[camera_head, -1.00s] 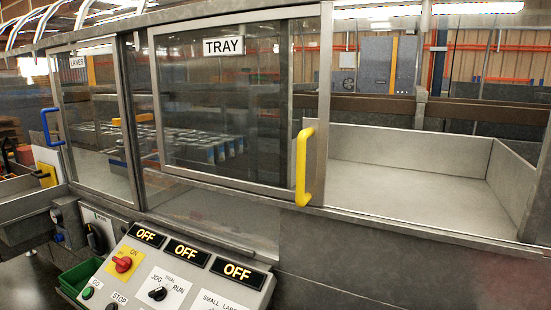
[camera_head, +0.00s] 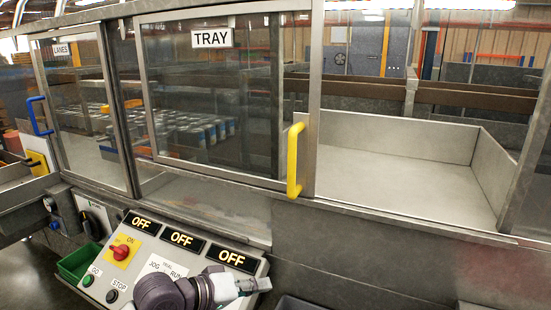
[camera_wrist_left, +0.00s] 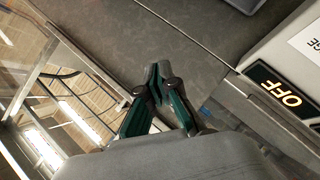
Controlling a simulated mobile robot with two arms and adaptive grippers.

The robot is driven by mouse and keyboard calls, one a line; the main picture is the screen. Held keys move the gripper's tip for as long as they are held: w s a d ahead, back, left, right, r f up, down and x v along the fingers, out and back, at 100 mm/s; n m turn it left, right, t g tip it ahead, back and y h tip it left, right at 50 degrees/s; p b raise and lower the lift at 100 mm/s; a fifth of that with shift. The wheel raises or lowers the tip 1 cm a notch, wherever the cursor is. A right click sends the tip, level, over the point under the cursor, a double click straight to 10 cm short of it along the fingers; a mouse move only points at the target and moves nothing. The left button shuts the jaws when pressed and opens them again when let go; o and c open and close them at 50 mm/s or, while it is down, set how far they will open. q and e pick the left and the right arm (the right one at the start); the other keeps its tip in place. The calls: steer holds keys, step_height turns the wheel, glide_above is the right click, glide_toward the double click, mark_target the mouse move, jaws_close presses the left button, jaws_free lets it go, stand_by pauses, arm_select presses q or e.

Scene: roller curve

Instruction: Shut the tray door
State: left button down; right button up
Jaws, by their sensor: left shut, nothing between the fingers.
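The tray door (camera_head: 213,92) is a sliding glass panel in a metal frame, labelled TRAY, with an upright yellow handle (camera_head: 295,160) at its right edge. It stands open: to its right, the grey tray (camera_head: 390,180) is uncovered. My left gripper (camera_head: 262,285) is low in the head view, over the right end of the control panel, below the yellow handle and apart from it. In the left wrist view its green and black fingers (camera_wrist_left: 156,75) are closed together with nothing between them. The handle does not show in that view. My right gripper is not in view.
The control panel (camera_head: 162,262) with several OFF displays and switches juts out below the door. A lanes door (camera_head: 85,110) with a blue handle (camera_head: 38,116) is at the left. Cans (camera_head: 190,128) stand behind the glass. A green bin (camera_head: 80,262) sits at lower left.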

mark_target(260, 155)
arm_select(q)
steer(key=w+a+r+n+t+h, duration=0.1)
steer(key=w+a+r+n, duration=0.15)
steer(key=r, duration=0.45)
steer(key=w+a+r+n+t+h, duration=0.1)
steer(key=w+a+r+n+t, duration=0.2)
steer(key=r, duration=0.5)
steer(key=w+a+r+n, duration=0.2)
steer(key=w+a+r, duration=0.1)
steer(key=w+r, duration=0.3)
steer(key=w+d+r+p, duration=0.1)
steer(key=w+d+p, duration=0.2)
steer(key=d+p, duration=0.4)
steer(key=d, duration=0.3)
steer(key=shift+w+d+p, duration=0.15)
steer(key=shift+d+p, duration=0.15)
steer(key=shift+p, duration=0.1)
steer(key=shift+w, duration=0.1)
